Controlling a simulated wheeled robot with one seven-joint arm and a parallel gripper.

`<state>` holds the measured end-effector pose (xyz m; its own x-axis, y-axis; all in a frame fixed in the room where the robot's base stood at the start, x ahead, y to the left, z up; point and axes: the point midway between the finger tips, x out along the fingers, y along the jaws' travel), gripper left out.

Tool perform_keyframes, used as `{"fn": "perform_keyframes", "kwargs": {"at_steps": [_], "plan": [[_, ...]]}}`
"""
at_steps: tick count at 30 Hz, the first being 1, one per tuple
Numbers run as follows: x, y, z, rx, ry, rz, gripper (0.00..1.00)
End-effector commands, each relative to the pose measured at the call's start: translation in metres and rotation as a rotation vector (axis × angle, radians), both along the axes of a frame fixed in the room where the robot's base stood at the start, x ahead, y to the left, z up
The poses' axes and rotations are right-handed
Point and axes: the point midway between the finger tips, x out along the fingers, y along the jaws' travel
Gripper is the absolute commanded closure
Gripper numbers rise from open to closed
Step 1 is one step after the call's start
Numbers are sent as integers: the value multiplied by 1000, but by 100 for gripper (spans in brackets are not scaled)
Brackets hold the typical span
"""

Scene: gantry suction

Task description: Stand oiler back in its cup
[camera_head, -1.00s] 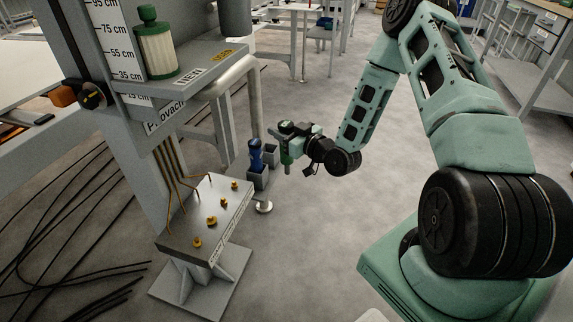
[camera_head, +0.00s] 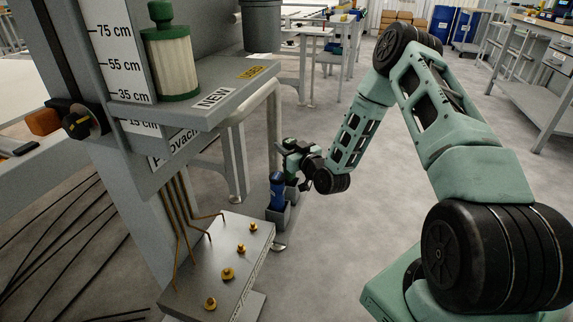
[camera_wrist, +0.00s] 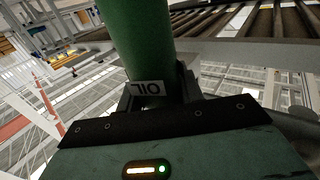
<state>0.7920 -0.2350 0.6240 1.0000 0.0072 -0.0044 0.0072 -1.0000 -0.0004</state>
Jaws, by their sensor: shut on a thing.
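The green oiler with a white "OIL" label shows in the wrist view (camera_wrist: 143,35), between the fingers of my gripper (camera_wrist: 158,88). In the head view my gripper (camera_head: 293,150) is shut on it, just behind and above the cups. Two small grey cups stand side by side on a low mount. The nearer cup (camera_head: 278,217) holds a blue bottle (camera_head: 277,188). The farther cup (camera_head: 292,192) is under my gripper and partly hidden by the blue bottle. The oiler's lower end is hard to make out there, so I cannot tell whether it is inside the cup.
A grey shelf (camera_head: 203,103) marked NEW and USED carries a green-capped filter (camera_head: 172,55), left of the cups. Below it stands a metal block (camera_head: 222,262) with brass fittings and thin pipes. Floor to the right is open.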

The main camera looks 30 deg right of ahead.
Motion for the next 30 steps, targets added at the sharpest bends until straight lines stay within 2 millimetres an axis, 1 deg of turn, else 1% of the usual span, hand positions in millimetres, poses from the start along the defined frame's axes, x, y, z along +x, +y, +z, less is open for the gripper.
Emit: {"fn": "perform_keyframes", "kwargs": {"at_steps": [5, 9, 11, 19, 23, 24, 25, 26, 30], "plan": [[0, 0, -13, 1, -1, 0, 96], [0, 0, -34, 1, -1, -2, 96], [0, 0, -41, 0, -1, -1, 96], [0, 0, -41, -1, -3, 0, 96], [0, 0, -45, -1, -3, 0, 96], [0, 0, -45, -1, -1, 0, 55], [0, 0, -45, -1, -1, 0, 47], [0, 0, -45, -1, -1, 0, 42], [0, 0, -45, -1, -1, 0, 42]]}}
